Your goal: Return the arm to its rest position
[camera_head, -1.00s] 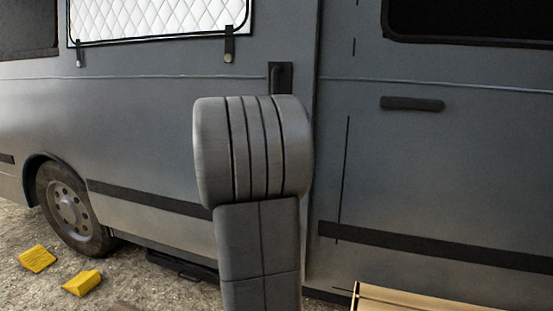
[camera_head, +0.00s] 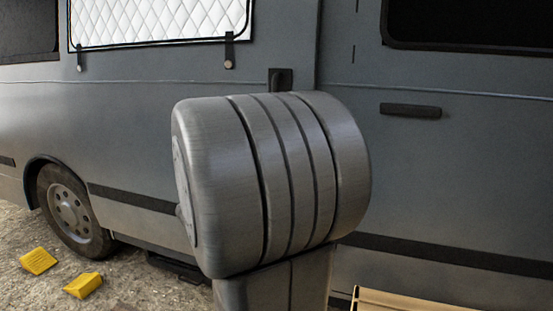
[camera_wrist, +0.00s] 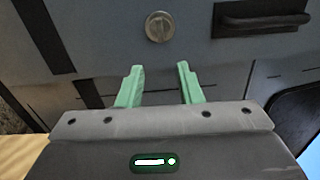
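My gripper (camera_wrist: 160,88) shows in the wrist view with two green fingers spread apart. Nothing is between them. Beyond the fingers is the grey side of the van (camera_wrist: 120,35), with a round metal lock (camera_wrist: 159,27) and a dark handle (camera_wrist: 262,20). In the head view a large grey joint of my arm stands in the middle, in front of the van (camera_head: 130,130). My gripper is not visible in the head view.
Two yellow wheel chocks (camera_head: 38,261) lie on the gravel near the van's wheel (camera_head: 72,212). A light wooden surface (camera_head: 400,302) shows at the bottom right. A dark door handle (camera_head: 411,110) is on the van's right panel.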

